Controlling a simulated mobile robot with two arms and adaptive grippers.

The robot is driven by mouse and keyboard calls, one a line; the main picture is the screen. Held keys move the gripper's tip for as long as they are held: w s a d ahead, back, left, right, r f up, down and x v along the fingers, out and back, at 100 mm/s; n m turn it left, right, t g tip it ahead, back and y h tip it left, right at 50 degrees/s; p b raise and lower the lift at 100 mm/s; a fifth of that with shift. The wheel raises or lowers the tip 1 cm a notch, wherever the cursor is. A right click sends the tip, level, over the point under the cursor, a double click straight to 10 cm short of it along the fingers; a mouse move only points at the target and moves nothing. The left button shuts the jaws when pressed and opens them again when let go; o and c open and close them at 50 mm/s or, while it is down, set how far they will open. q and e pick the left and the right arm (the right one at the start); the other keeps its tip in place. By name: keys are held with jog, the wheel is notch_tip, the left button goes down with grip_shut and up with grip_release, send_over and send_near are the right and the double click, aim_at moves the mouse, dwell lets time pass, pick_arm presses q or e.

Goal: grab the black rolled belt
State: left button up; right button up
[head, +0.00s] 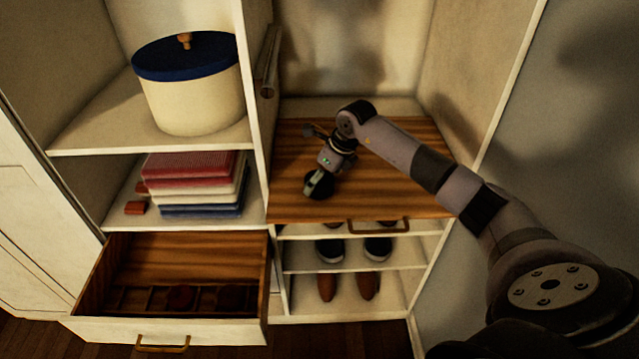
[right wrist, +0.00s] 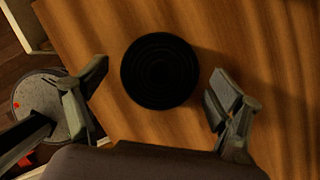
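The black rolled belt (right wrist: 160,71) lies flat as a round coil on a brown wooden surface (right wrist: 270,45) in the right wrist view. My right gripper (right wrist: 159,70) is open, with one finger on each side of the coil and a gap between each finger and the belt. In the head view my right gripper (head: 318,184) points down over the wooden surface (head: 405,185) and covers much of the dark belt there. My left gripper is not in view.
An open drawer (head: 185,250) at lower left has dividers and dark round items. Folded cloths (head: 200,185) and a blue-lidded basket (head: 190,95) fill the left shelves. Shoes (head: 350,285) stand below the wooden surface. Cabinet walls flank my right arm.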

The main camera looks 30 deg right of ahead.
jog(key=c, duration=1.2)
jog(key=shift+o, duration=0.2)
jog(key=shift+r, duration=0.1)
